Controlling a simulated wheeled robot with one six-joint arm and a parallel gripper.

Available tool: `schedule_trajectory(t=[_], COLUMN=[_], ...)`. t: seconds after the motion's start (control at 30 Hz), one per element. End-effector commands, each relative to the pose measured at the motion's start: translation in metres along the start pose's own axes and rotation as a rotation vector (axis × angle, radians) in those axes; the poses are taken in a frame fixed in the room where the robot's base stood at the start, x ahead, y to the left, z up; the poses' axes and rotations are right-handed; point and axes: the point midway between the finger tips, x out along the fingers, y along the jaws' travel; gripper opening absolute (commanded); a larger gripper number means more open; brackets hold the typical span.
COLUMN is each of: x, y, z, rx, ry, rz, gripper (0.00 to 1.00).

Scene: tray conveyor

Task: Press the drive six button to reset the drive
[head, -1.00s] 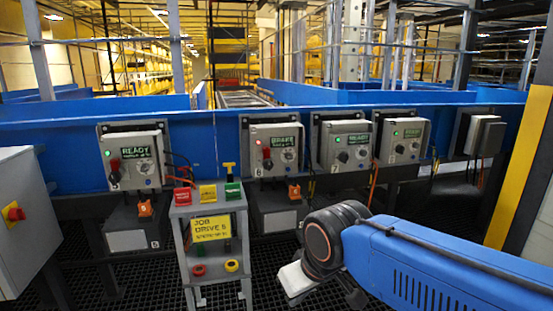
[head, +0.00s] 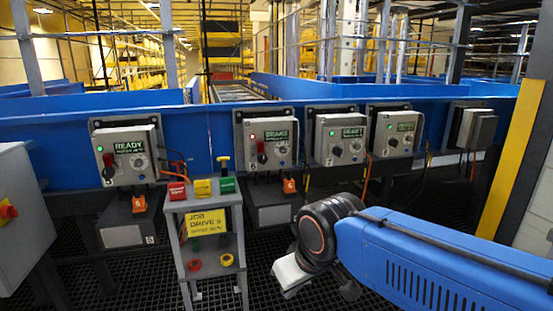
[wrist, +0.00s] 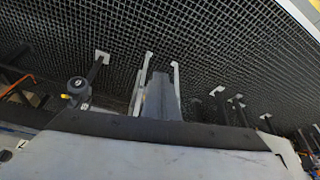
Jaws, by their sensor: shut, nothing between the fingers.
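The drive six box (head: 266,131) is the second grey control box from the left on the blue conveyor side. It has a red lit lamp, a green label that seems to read BRAKE, a red handle and a round knob. The wrist view faces mostly the floor and shows no box clearly.
A grey stand (head: 211,246) with red, yellow and green blocks and a yellow job sign (head: 208,222) stands left of my gripper. A READY box (head: 126,153) is at left; two more boxes (head: 341,140) (head: 398,134) have green lamps. A grey cabinet (head: 25,215) is at far left.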

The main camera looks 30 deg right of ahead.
Motion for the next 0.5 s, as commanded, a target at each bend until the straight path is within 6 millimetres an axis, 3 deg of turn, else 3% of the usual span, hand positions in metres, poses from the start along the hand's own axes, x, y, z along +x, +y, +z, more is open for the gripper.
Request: schedule_trajectory(t=[0.3, 0.5], x=[-0.001, -0.004], y=[0.000, 0.005], z=[-0.004, -0.040], rx=[0.013, 0.136], ry=[0.002, 0.026], rz=[0.000, -0.006], gripper=[0.00, 0.00])
